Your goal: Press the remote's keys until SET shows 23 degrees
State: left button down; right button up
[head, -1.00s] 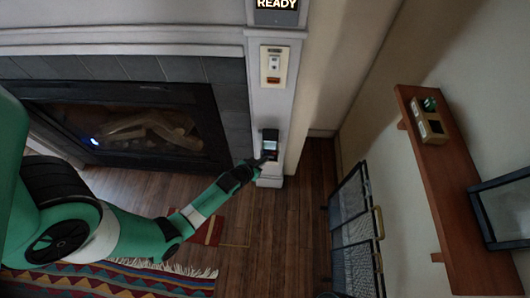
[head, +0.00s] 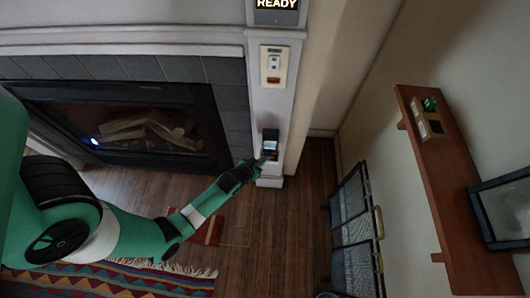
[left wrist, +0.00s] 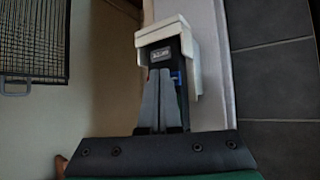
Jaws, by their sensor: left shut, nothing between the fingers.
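The remote (head: 270,140) is a small dark unit with a pale screen, upright low on the white pillar beside the fireplace. Its screen is too small to read in the head view. In the left wrist view the dark remote (left wrist: 160,50) sits in a white holder (left wrist: 168,28). My left gripper (head: 264,160) is shut and empty, its tips at the lower part of the remote. In the left wrist view its two grey fingers (left wrist: 160,76) lie together in front of the remote and hide its keys. I cannot tell whether they touch.
A sign reading READY (head: 277,4) is at the top of the pillar, above a switch plate (head: 274,66). The fireplace (head: 120,95) is on the left. A black mesh screen (head: 352,232) stands right. A wooden shelf (head: 440,185) is on the right wall. Open wood floor lies between.

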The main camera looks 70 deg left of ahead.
pick_arm(q)
jog(key=shift+a, duration=0.15)
dwell(0.5)
jog(key=shift+w+a, duration=0.2)
jog(key=shift+a, duration=0.05)
jog(key=shift+w+a, duration=0.1)
jog(key=shift+a, duration=0.2)
dwell(0.6)
jog(key=shift+d, duration=0.15)
jog(key=shift+s+d, duration=0.3)
jog(key=shift+d, duration=0.25)
jog(key=shift+d, duration=0.1)
